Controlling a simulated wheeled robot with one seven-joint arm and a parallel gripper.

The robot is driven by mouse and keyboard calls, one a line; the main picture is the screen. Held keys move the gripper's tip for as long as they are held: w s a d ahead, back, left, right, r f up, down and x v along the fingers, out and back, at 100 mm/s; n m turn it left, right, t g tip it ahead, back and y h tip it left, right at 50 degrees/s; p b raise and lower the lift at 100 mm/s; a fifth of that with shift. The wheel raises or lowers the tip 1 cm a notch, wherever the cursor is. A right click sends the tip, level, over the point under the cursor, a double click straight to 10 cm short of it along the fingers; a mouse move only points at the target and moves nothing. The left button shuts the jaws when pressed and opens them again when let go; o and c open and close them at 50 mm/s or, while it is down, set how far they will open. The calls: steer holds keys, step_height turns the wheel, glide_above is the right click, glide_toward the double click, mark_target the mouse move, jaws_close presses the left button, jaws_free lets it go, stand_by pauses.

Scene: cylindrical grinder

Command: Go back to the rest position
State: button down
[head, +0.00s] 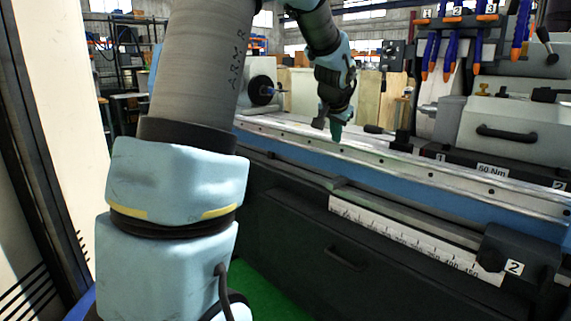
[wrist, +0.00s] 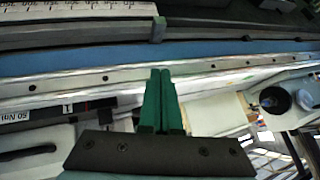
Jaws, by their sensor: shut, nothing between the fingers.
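My gripper (head: 336,130) is at the end of my arm, above the metal rail of the cylindrical grinder (head: 420,168). In the wrist view, its two green fingers (wrist: 161,100) are together with nothing between them. The fingertips appear in front of the rail (wrist: 215,80) in that view. Whether they touch the rail cannot be told. My arm links fill the left and middle of the head view and hide part of the machine.
A handled grey block (head: 510,135) stands behind the rail at right, with blue-and-orange tools (head: 476,45) hanging above. A ruler scale (head: 400,238) runs along the machine's front. A black block marked 2 (head: 520,255) sticks out at right. A pale panel (head: 60,100) stands close at left.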

steer(key=s+a+f+n+g+y+p, duration=0.1)
steer(key=s+a+f+n+g, duration=0.2)
steer(key=s+a+f, duration=0.3)
steer(key=s+a+f+n+g+y, duration=0.1)
steer(key=s+a+f+n, duration=0.3)
steer(key=s+a, duration=1)
steer(key=s+f+g, duration=0.1)
steer(key=s+f, duration=0.1)
steer(key=s, duration=0.3)
steer(key=shift+s+a+f+n+g+p, duration=0.2)
steer(key=shift+s+a+n+g+p, duration=0.1)
steer(key=shift+s+a+g+p, duration=0.1)
